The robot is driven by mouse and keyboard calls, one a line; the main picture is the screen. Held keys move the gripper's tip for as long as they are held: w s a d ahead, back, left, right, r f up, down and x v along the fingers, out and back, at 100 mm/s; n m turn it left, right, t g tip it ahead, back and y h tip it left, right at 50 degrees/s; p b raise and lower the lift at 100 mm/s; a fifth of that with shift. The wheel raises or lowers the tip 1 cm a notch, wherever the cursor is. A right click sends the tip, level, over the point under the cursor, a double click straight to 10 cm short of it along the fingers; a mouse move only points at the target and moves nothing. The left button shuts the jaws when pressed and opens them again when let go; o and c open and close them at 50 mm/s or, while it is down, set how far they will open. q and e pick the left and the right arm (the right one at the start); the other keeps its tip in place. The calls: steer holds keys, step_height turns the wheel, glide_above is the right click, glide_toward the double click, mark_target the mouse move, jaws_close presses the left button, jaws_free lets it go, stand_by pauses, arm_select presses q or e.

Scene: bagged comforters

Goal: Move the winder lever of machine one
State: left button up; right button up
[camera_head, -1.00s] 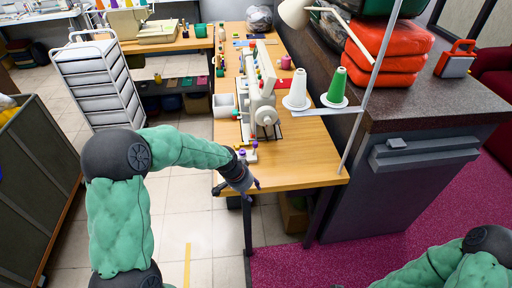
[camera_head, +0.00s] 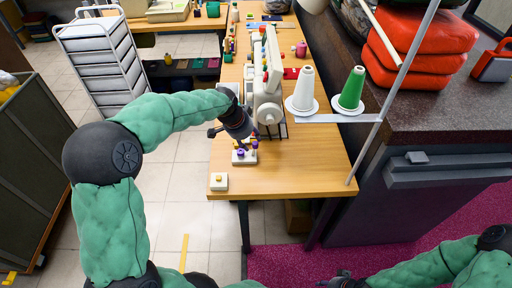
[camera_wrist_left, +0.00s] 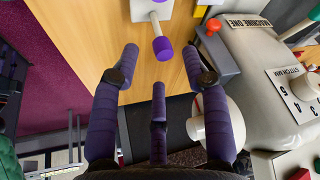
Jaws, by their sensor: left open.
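My left gripper (camera_head: 243,136) is over the wooden table, in front of the white sewing machine (camera_head: 267,105). In the left wrist view its purple fingers (camera_wrist_left: 158,85) are spread open and empty. A short lever with a purple tip (camera_wrist_left: 162,48) on a white base (camera_wrist_left: 150,10) lies just beyond the fingertips, apart from them. In the head view this white base (camera_head: 244,157) with purple knobs is just below the gripper. My right gripper (camera_head: 343,282) is cut off at the bottom edge.
A small white block with an orange top (camera_head: 219,182) sits at the table's front left corner. White (camera_head: 303,92) and green (camera_head: 351,88) thread cones stand right of the machine, near a metal pole (camera_head: 402,75). In the wrist view a red knob (camera_wrist_left: 213,26) is close to the right finger.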

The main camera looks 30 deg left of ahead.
mark_target(253, 145)
arm_select(q)
steer(key=b+x, duration=0.2)
steer(key=x, duration=0.5)
steer(key=shift+w+f, duration=0.2)
steer(key=shift+f, duration=0.05)
